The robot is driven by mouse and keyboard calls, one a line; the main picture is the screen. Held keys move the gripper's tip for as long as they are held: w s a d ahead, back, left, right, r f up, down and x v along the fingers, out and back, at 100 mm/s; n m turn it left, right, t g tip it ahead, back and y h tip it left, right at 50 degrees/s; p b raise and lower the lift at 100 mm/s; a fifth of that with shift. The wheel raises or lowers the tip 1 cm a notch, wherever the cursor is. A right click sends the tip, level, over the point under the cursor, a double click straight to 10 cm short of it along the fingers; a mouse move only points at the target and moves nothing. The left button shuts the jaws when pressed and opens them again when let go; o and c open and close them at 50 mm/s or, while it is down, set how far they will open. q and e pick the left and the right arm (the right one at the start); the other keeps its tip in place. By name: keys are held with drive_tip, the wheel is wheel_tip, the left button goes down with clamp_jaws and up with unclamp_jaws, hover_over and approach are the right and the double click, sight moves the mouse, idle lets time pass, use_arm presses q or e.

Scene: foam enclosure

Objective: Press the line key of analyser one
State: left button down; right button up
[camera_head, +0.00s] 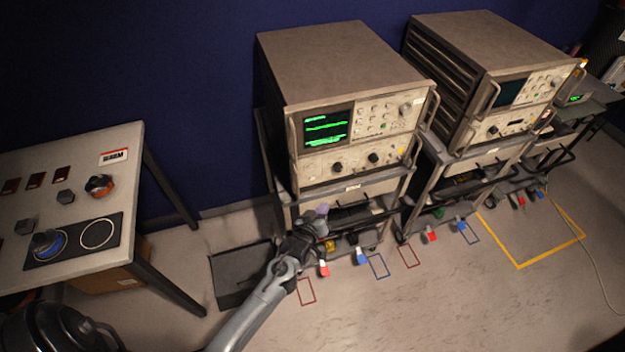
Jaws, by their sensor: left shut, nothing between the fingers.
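Two beige analysers stand on trolleys. The left analyser (345,125) has a lit screen (326,127) with green traces, and keys and knobs to its right. The right analyser (505,95) has a dark screen. Their numbers are not readable, and I cannot tell which small control is the line key. My left gripper (322,211) is shut and empty. In the picture it is below the left analyser's front panel, in front of the lower trolley, apart from the keys. My right gripper is not in view.
A bench (75,205) with knobs and two round dials stands at the left. Red and blue trolley pedals (324,269) stick out near the floor. A dark tray (240,272) lies left of the trolley. Marked floor (530,235) at the right is clear.

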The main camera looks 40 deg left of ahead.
sight(312, 178)
use_arm(q)
drive_tip(key=w+a+b, duration=0.3)
drive_tip(key=w+a, duration=0.1)
drive_tip(key=a, duration=0.3)
drive_tip(key=shift+w+a+b, duration=0.15)
drive_tip(key=shift+a+b, duration=0.2)
drive_tip(key=shift+b, duration=0.05)
idle(0.6)
idle(0.9)
idle(0.6)
drive_tip(key=shift+w+a, duration=0.25)
drive_tip(key=shift+a, duration=0.05)
drive_tip(key=shift+w+a, duration=0.1)
drive_tip(key=shift+a, duration=0.1)
idle(0.5)
drive_tip(key=shift+a+f, duration=0.15)
drive_tip(key=shift+a, duration=0.1)
idle(0.5)
